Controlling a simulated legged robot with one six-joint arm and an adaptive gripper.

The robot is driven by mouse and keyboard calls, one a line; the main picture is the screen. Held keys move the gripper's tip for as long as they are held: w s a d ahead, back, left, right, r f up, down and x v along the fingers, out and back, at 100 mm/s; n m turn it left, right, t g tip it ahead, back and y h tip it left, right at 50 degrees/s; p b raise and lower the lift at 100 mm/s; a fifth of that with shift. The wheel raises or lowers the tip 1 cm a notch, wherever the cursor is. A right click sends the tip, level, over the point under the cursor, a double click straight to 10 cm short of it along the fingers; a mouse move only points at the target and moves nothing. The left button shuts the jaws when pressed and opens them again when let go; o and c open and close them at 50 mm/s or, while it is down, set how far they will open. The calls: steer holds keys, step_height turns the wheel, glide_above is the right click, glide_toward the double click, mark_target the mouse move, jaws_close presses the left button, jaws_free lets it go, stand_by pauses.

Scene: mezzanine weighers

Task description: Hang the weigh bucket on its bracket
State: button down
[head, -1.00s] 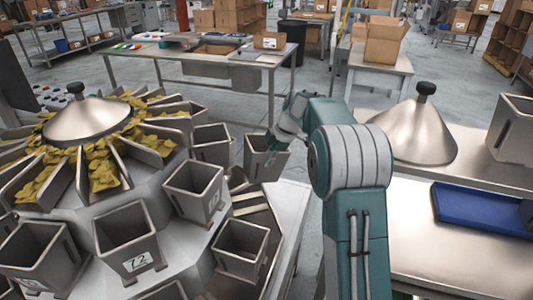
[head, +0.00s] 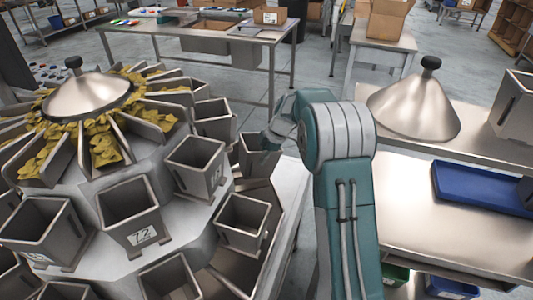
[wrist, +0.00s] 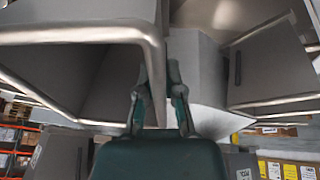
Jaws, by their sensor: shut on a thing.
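The weigh bucket (head: 250,158) is a grey open-topped metal box at the right side of the round weigher (head: 155,215). My gripper (head: 270,142) reaches it from the right. In the wrist view my gripper's fingers (wrist: 158,92) are shut on the rim of the bucket (wrist: 105,85), one finger on each side of its wall. The bucket's open mouth looks roughly upright in the head view. Its bracket is not clearly seen; the bucket and the neighbouring buckets hide that part of the weigher. I cannot tell whether the bucket touches the weigher.
Several similar buckets, such as one marked 72 (head: 130,215), ring the weigher close by. A steel cone (head: 413,105), a blue tray (head: 478,190) and a metal box (head: 515,115) stand on benches at right. A long table (head: 200,45) is behind. Floor shows between.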

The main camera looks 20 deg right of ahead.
mark_target(252, 165)
steer(key=a, duration=0.3)
steer(key=shift+a, duration=0.3)
steer(key=shift+d+f, duration=0.1)
steer(key=shift+f, duration=1.1)
steer(key=c, duration=0.7)
jaws_free()
steer(key=shift+f, duration=0.1)
steer(key=v, duration=1.1)
steer(key=shift+d+r, duration=0.2)
steer(key=shift+r, duration=0.2)
